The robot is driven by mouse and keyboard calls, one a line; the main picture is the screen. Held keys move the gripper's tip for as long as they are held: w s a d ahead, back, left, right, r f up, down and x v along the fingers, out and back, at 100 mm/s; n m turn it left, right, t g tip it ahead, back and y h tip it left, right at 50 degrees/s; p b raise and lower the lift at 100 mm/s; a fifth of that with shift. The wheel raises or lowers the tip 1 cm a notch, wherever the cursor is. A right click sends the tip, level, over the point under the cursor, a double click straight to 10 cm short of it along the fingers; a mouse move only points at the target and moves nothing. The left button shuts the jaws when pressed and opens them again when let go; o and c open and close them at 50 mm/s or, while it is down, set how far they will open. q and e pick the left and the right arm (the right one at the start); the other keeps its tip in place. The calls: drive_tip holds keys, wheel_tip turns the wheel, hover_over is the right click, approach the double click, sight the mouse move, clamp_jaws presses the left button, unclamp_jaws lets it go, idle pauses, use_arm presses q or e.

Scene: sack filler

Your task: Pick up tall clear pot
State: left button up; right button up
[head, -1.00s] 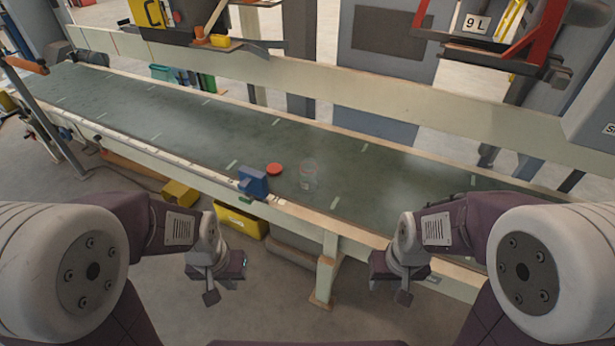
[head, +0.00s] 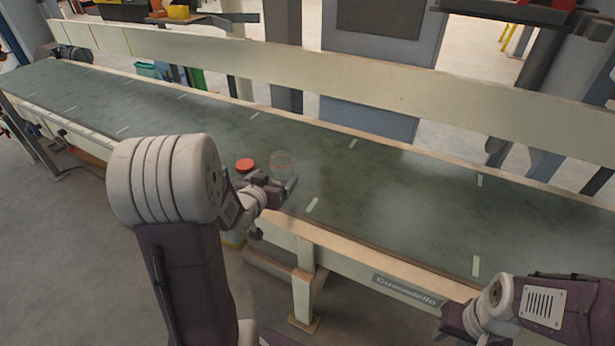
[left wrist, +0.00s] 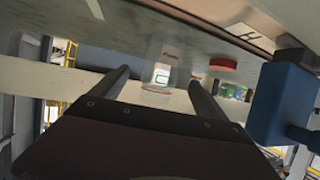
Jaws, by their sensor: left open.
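The tall clear pot (head: 282,162) stands on the dark green conveyor belt, near its front edge. It is transparent and faint, with a thin reddish ring. My left gripper (head: 283,185) is just in front of it, and its lower part is partly hidden. In the left wrist view the pot (left wrist: 164,64) shows beyond and between the two open fingers of my left gripper (left wrist: 159,77), with nothing held. My right gripper (head: 456,322) is at the lower right, off the belt's front side; its jaws are not clear.
A red round disc (head: 245,165) lies on the belt to the left of the pot; it also shows in the left wrist view (left wrist: 222,64). A blue block (left wrist: 284,100) stands close by my left gripper. The belt (head: 400,205) right of the pot is clear. A pale rail (head: 330,85) runs behind.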

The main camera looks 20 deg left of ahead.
sight(277, 175)
use_arm(q)
drive_tip(key=shift+w+a+p, duration=0.1)
drive_tip(key=shift+w+p, duration=0.2)
drive_tip(key=shift+w, duration=0.1)
drive_tip(key=x, duration=0.1)
drive_tip(key=b+x, duration=0.1)
drive_tip(key=shift+w+a+f, duration=0.1)
drive_tip(key=shift+w+f, duration=0.1)
drive_tip(key=shift+f, duration=0.2)
drive_tip(key=shift+w+r, duration=0.1)
drive_tip(key=shift+w, duration=0.15)
drive_tip(key=b+x, duration=0.3)
drive_tip(key=x, duration=0.1)
drive_tip(key=shift+w, duration=0.2)
drive_tip(key=shift+w+a, duration=0.1)
drive_tip(key=shift+w, duration=0.25)
drive_tip(key=shift+r, duration=0.15)
drive_tip(key=c, duration=1.5)
